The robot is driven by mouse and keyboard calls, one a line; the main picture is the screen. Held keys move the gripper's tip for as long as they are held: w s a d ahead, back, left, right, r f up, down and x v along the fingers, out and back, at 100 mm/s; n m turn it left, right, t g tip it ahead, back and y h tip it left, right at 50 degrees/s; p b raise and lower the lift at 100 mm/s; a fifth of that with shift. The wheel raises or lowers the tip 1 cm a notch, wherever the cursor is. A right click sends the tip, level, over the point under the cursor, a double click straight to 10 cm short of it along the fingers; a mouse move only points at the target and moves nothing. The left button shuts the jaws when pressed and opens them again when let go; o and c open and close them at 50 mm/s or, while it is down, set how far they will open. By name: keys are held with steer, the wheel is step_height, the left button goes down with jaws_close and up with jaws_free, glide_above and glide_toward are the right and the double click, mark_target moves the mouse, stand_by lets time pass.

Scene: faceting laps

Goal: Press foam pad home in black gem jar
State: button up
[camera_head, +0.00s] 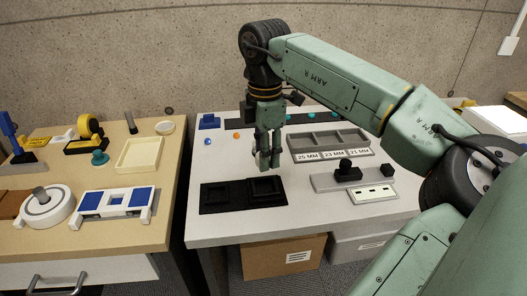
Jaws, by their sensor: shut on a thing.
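My gripper (267,163) points down above the back edge of the black mat (211,208). It is shut on a small pale piece that looks like the foam pad (262,158), mostly hidden by the fingers. A square black open jar (265,188) stands on the right half of the mat, just below and in front of the fingertips. A flatter black square piece (216,193), perhaps its lid, lies on the left half. Black on black makes the jar's inside hard to read.
A grey compartment tray (328,141) with size labels stands right of my gripper. A grey plate with black knobbed blocks (347,172) and a white slotted strip (374,194) lie in front of it. The bench's front left (220,228) is clear. A wooden table (118,236) stands left across a gap.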

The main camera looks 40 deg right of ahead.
steer(key=shift+f, duration=0.1)
steer(key=shift+f+b, duration=2.4)
steer(key=shift+f, duration=0.45)
steer(key=shift+f+b, duration=0.85)
steer(key=shift+b, duration=0.15)
steer(key=o, duration=0.9)
